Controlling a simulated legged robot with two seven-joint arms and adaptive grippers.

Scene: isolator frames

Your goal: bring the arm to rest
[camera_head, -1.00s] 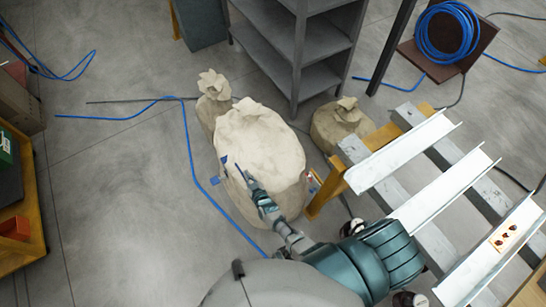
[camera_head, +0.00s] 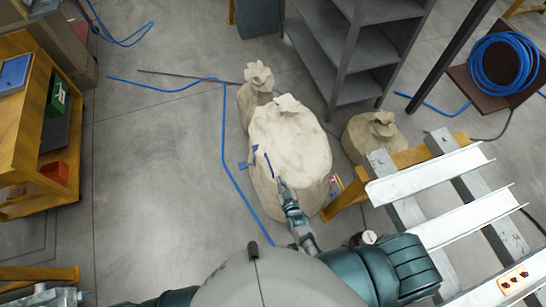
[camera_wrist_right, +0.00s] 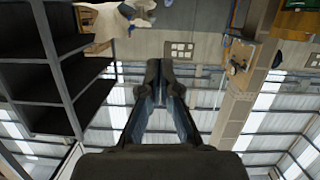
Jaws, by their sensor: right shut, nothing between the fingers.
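My right gripper (camera_head: 273,170) is in front of the large pale sack (camera_head: 292,140) in the head view, its fingers overlapping the sack's lower left side. I cannot tell whether it touches the sack. In the right wrist view the same gripper (camera_wrist_right: 161,76) has its two fingers together at the tips, with nothing between them. My right arm (camera_head: 375,272) comes up from the bottom of the head view, bent at its teal joint. My left gripper does not show clearly; only a teal part of my left side is at the bottom edge.
A smaller sack (camera_head: 256,85) stands behind the large one and another sack (camera_head: 372,135) to its right. A grey shelf (camera_head: 350,50) stands behind. A rack with white channels (camera_head: 425,176) is close on the right. A yellow bench (camera_head: 20,120) is at left; the floor between is open.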

